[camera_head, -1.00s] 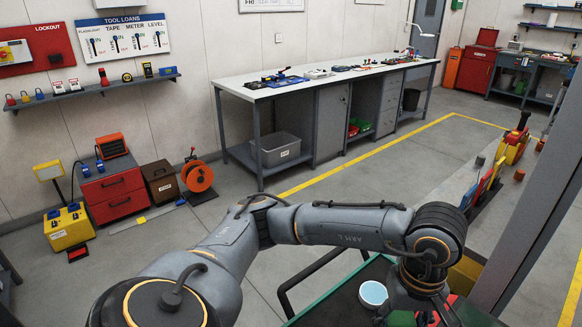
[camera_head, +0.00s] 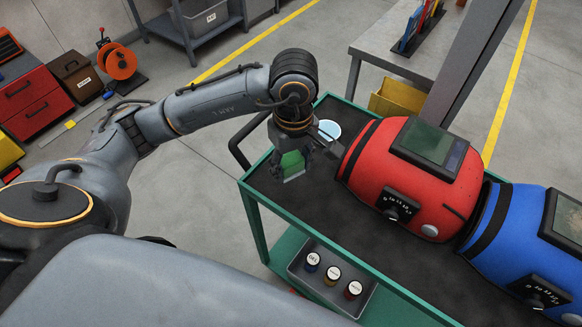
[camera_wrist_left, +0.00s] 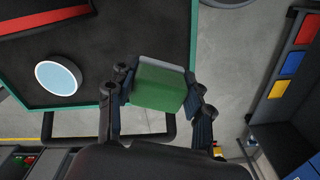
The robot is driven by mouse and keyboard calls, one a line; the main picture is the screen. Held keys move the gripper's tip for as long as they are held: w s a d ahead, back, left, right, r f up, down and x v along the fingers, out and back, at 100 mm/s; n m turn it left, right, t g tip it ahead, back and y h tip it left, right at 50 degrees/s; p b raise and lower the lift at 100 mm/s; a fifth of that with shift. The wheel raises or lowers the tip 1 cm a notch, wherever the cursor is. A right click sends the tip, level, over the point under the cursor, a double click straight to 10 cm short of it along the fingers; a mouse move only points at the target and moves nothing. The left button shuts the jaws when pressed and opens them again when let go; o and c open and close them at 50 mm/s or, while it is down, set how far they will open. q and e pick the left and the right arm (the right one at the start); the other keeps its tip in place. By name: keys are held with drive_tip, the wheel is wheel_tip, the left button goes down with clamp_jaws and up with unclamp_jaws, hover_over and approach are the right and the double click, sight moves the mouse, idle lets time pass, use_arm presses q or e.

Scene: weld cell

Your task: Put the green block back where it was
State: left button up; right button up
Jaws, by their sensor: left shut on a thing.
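The green block (camera_head: 292,163) is held between the fingers of my left gripper (camera_head: 290,172), over the left end of a green-framed cart (camera_head: 330,190) with a dark top. In the left wrist view the green block (camera_wrist_left: 163,87) sits between both fingers and overlaps the cart's green rim (camera_wrist_left: 97,105). I cannot tell how high the block is above the top. My right gripper is in neither current view.
A round, pale-blue-topped object (camera_head: 329,130) stands on the cart near my left gripper. A red machine (camera_head: 408,175) and a blue machine (camera_head: 525,240) fill the cart's right side. A tray (camera_head: 335,277) with several labelled knobs or jars is low at the front.

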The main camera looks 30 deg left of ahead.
sight(292, 164)
use_arm(q)
drive_tip(key=w+f, duration=0.1)
drive_tip(key=w+a+f, duration=0.1)
drive_tip(key=f, duration=0.1)
drive_tip(key=shift+w+a+f, duration=0.15)
drive_tip(key=shift+w+f, duration=0.05)
drive_tip(key=shift+w, duration=0.05)
drive_tip(key=f, duration=0.1)
drive_tip(key=f+p, duration=0.1)
drive_tip(key=f, duration=0.1)
drive_tip(key=shift+w+a+f, duration=0.1)
drive_tip(key=shift+w+a, duration=0.05)
drive_tip(key=shift+w, duration=0.05)
drive_tip(key=shift+f, duration=0.2)
drive_tip(key=shift+f, duration=0.2)
drive_tip(key=o, duration=1.1)
drive_tip(key=shift+r, duration=0.15)
